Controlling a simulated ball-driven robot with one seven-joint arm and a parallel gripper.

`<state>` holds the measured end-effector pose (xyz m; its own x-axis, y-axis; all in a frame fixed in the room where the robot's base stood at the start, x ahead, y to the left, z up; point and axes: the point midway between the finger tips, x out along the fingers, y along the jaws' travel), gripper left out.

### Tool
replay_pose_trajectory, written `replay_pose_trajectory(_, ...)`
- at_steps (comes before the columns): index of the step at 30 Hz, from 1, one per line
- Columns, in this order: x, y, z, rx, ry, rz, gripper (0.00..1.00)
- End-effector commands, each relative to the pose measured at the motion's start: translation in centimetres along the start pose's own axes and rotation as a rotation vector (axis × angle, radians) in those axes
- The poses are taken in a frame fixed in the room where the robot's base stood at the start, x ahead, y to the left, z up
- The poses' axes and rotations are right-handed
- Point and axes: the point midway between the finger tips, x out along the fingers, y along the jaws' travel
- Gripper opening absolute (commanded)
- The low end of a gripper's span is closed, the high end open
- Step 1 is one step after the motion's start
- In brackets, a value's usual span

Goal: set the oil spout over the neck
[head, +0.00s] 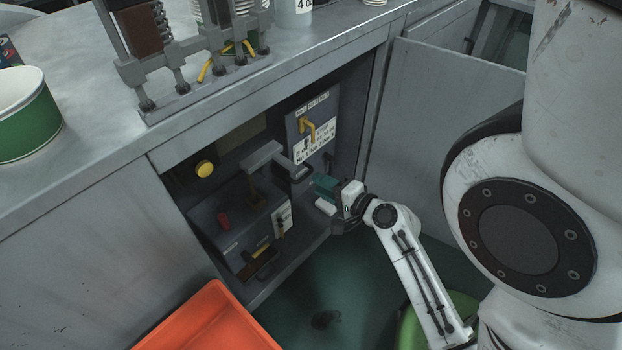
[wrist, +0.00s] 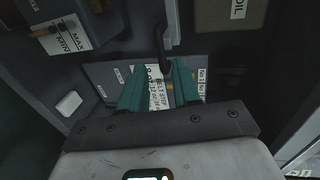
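The likely oil spout is a grey angled arm (head: 275,153) in the open cabinet, rising from a dark box and reaching right to a dark loop handle (head: 298,171). A dark bar in the wrist view (wrist: 162,45), probably this handle, shows just beyond my fingertips. My gripper (head: 318,184) is beside the handle, to its lower right. Its teal fingers are apart and nothing is held between them in the wrist view (wrist: 154,75). Whether a finger touches the handle, I cannot tell. I cannot make out the neck with certainty.
A labelled panel with a yellow lever (head: 308,128) stands behind my gripper. The dark box (head: 237,232) carries a red knob (head: 223,220). An orange tray (head: 212,322) is below the cabinet. The open door (head: 445,110) is at the right. The counter edge overhangs the opening.

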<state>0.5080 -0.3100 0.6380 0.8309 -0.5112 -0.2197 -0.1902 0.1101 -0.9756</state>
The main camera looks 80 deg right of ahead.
Motion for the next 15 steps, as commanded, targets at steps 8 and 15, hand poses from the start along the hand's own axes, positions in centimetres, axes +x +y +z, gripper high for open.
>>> replay_pose_trajectory(8,-4.0,0.2,0.0,0.001,0.0,0.003,0.32)
replay_pose_trajectory(15,-4.8,0.1,0.0,0.0,-0.001,0.001,0.32)
